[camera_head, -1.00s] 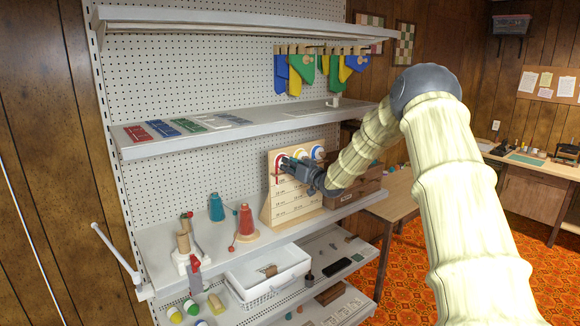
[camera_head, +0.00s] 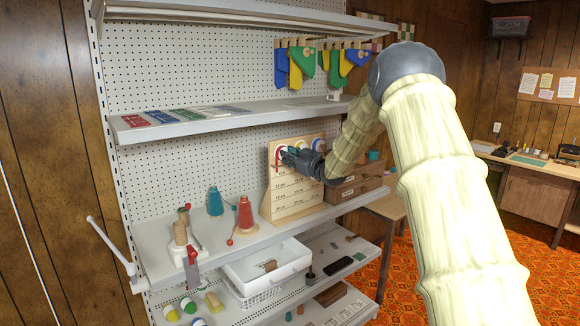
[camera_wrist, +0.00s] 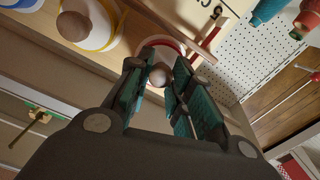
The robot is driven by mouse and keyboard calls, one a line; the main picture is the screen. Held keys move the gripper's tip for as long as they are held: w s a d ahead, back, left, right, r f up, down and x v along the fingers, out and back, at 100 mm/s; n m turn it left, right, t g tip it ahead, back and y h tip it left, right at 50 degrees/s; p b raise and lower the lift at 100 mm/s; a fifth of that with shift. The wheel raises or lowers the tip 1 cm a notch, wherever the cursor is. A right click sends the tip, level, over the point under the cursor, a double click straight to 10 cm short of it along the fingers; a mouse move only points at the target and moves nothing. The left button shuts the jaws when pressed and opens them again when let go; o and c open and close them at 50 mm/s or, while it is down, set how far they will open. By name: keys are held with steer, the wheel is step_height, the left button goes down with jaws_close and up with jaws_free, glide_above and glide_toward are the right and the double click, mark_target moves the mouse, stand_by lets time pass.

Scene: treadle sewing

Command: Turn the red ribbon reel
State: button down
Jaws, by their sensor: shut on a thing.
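A pale wooden board stand (camera_head: 297,196) on the middle shelf carries ribbon reels along its top and printed length marks below. The red ribbon reel (camera_head: 278,160) is at its left end, mostly behind my gripper (camera_head: 288,156). In the wrist view, the reel's red rim (camera_wrist: 181,47) shows behind the fingers. My gripper (camera_wrist: 160,84) is shut on the reel's round knob (camera_wrist: 159,75), which sits between the teal finger pads. How far the red reel has turned is unclear.
Teal (camera_head: 215,203) and red (camera_head: 245,214) thread cones stand left of the board. A brown drawer box (camera_head: 357,187) is close on its right, beneath my arm. A white tray (camera_head: 266,264) is below. The upper shelf (camera_head: 230,122) overhangs the board.

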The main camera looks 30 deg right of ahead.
steer(key=shift+a+f+n+b, duration=0.1)
steer(key=shift+f+n+b, duration=0.05)
steer(key=shift+n+b, duration=3.75)
steer(key=shift+f+n+b, duration=0.1)
steer(key=shift+n+b, duration=3.4)
steer(key=shift+b, duration=0.7)
steer(key=c, duration=1.3)
jaws_free()
steer(key=shift+r, duration=0.1)
steer(key=shift+s, duration=0.2)
steer(key=s, duration=0.7)
steer(key=s+d, duration=0.1)
steer(key=s, duration=0.3)
steer(key=shift+s, duration=0.35)
